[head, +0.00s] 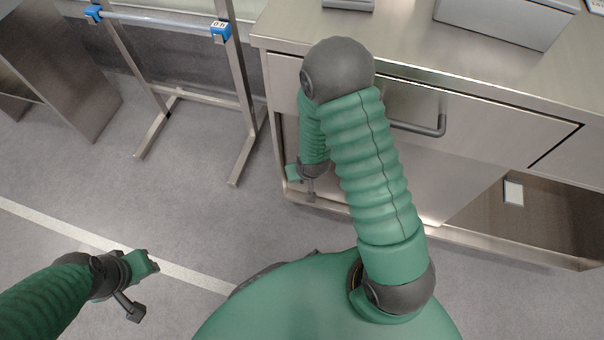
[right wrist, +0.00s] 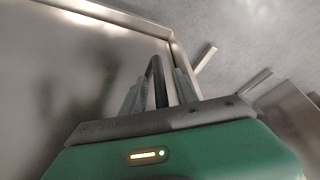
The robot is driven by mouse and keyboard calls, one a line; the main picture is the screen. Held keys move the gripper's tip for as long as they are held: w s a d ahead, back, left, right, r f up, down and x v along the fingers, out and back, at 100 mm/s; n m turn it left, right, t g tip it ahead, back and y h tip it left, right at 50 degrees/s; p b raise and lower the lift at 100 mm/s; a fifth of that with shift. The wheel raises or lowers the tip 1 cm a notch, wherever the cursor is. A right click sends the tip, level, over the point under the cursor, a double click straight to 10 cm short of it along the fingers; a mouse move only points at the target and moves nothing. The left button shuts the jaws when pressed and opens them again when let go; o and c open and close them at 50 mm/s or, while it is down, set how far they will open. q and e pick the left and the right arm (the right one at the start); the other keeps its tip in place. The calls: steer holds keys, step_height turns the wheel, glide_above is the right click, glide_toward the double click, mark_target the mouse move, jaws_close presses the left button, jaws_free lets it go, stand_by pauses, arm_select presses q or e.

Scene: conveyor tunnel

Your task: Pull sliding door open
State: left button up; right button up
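The sliding door (head: 413,178) is a plain metal panel low in the front of the metal cabinet. Its panel also fills the left of the right wrist view (right wrist: 65,75). A dark bar handle (right wrist: 157,82) stands near the panel's edge. My right gripper (right wrist: 160,92) is at this handle, with one grey finger on each side of it. Whether the fingers press on the bar is unclear. In the head view my right gripper (head: 303,180) is low at the cabinet's left end, partly behind my arm. My left gripper (head: 153,262) is over the floor, away from the cabinet; its finger gap is unclear.
A drawer with a dark handle (head: 425,127) is above the door. An open compartment (head: 540,215) is to the right. Grey boxes (head: 505,20) stand on the worktop. A metal frame (head: 240,85) with blue clamps stands left of the cabinet.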

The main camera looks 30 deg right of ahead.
jaws_close()
stand_by(1.4)
